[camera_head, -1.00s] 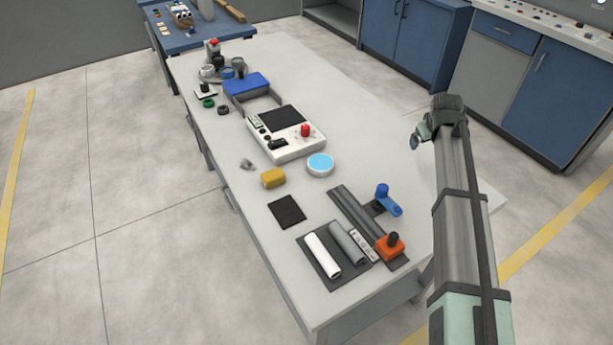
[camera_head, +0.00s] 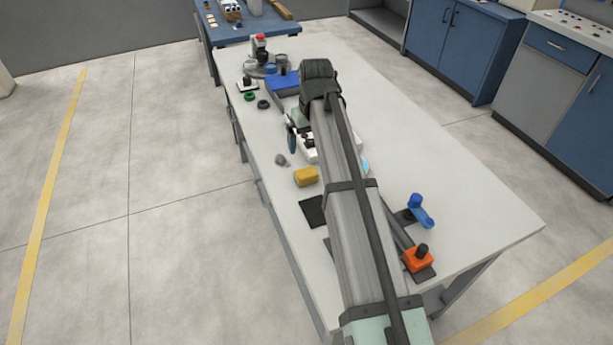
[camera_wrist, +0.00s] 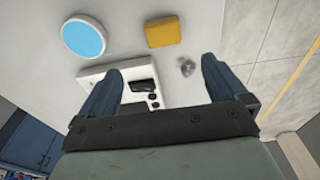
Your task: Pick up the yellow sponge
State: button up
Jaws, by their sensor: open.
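The yellow sponge (camera_head: 306,176) lies flat on the white table, just left of my arm in the head view. In the wrist view the sponge (camera_wrist: 163,32) shows near the top middle, beyond the fingertips and apart from them. My gripper (camera_wrist: 162,75) is open and empty in the wrist view, its two dark blue fingers spread wide. In the head view my gripper is mostly hidden behind my arm; part of one finger (camera_head: 292,138) shows, farther along the table than the sponge.
A round blue-topped disc (camera_wrist: 84,39) and a white device with knobs (camera_wrist: 150,92) lie near the sponge. A small grey piece (camera_head: 281,160) lies beside it. A black pad (camera_head: 312,211), an orange clamp (camera_head: 417,259) and a blue clamp (camera_head: 420,211) are nearer.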

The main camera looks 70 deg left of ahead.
aim_at(306, 172)
jog(key=f, duration=0.4)
jog(key=a+f, duration=0.1)
jog(key=f, duration=0.8)
jog(key=shift+s+a+f, duration=0.2)
jog(key=shift+s+f, duration=0.1)
jog(key=shift+c, duration=0.2)
jog(key=c, duration=1)
jog(key=shift+r, duration=0.15)
notch_tip(306, 172, up, 10)
jog(key=shift+f, duration=0.1)
